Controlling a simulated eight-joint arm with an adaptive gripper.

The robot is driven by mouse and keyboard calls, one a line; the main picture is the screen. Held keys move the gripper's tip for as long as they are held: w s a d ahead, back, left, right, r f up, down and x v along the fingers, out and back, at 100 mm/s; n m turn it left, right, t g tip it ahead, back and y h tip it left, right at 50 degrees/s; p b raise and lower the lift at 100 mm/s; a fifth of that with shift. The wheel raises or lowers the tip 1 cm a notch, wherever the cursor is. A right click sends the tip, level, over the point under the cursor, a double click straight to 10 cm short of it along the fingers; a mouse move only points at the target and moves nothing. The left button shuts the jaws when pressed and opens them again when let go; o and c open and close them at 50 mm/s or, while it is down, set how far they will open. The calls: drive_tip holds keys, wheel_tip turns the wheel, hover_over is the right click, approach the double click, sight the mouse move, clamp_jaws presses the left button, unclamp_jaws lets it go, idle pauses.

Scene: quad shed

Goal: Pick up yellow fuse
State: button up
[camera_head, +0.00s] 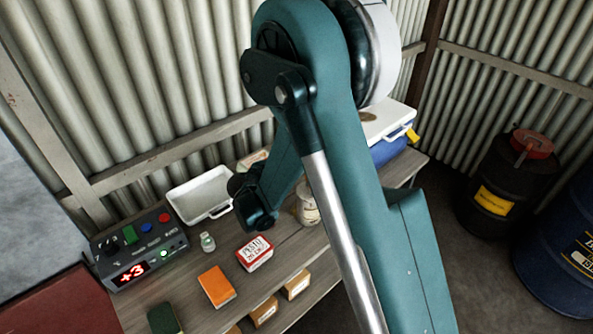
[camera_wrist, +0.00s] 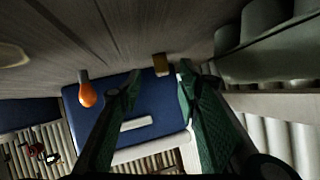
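In the wrist view, a small dull-yellow block (camera_wrist: 160,64) shows just beyond the gap between my fingertips. It may be the yellow fuse, but shade makes its shape hard to tell. My gripper (camera_wrist: 157,84) has its two green fingers spread apart, with nothing visible between their tips. In the head view, my arm covers much of the bench and my gripper's fingers cannot be made out. A bright yellow piece (camera_head: 413,135) shows at the right side of the blue and white cooler (camera_head: 388,120); I cannot tell if it is the same thing.
In the wrist view, an orange rounded object (camera_wrist: 87,94) lies left of the fingers, over the blue cooler side (camera_wrist: 150,103). The bench holds a control box (camera_head: 133,250), white tray (camera_head: 203,193), red tin (camera_head: 255,253) and orange box (camera_head: 216,287). Drums (camera_head: 505,185) stand right.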

drive_tip(key=shift+b+x, duration=0.35)
drive_tip(key=shift+x, duration=1.25)
drive_tip(key=shift+c, duration=0.5)
drive_tip(key=c, duration=0.8)
